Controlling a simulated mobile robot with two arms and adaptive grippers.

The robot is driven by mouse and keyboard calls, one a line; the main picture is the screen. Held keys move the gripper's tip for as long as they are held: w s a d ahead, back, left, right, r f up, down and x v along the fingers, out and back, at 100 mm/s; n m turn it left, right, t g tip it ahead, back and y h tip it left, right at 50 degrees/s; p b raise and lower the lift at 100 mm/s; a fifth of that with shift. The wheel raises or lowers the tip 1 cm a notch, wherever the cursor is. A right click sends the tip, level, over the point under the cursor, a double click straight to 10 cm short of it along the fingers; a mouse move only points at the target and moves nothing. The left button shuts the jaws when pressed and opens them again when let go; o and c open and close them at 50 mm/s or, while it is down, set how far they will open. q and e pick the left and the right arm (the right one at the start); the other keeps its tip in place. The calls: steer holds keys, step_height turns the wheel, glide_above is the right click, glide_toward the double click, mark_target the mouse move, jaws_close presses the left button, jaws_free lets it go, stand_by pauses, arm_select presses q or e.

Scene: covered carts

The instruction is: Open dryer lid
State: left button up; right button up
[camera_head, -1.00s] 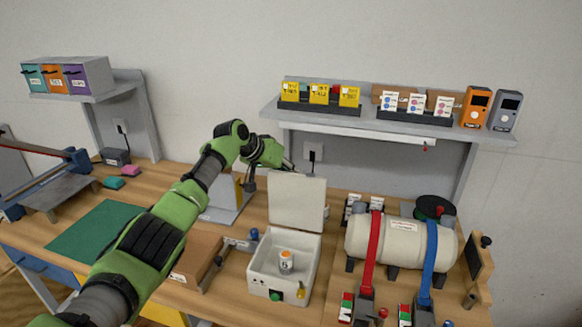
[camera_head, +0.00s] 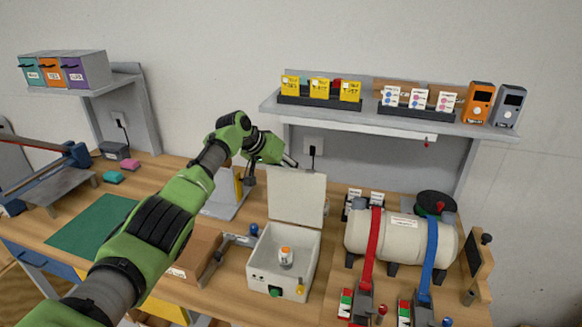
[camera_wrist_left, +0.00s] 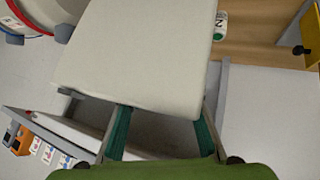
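The dryer (camera_head: 258,276) is a small white box with a green knob on its front. Its flat white lid (camera_head: 297,198) stands raised, roughly upright, at the back. A small white container with an orange cap (camera_head: 285,256) is inside the open box. My left gripper (camera_head: 291,163) is at the top left edge of the lid. In the left wrist view the lid (camera_wrist_left: 140,55) fills the upper middle, and the two green-lined fingers are apart near its edge; whether they touch it I cannot tell. My right gripper is not in view.
A white tank (camera_head: 395,240) with red and blue straps stands right of the dryer. A shelf (camera_head: 350,122) with yellow packs and cards hangs above the lid. A green mat (camera_head: 90,222) lies farther left.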

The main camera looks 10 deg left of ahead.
arm_select(q)
steer(key=shift+f, duration=0.35)
steer(key=v, duration=1.2)
steer(key=shift+w, duration=0.15)
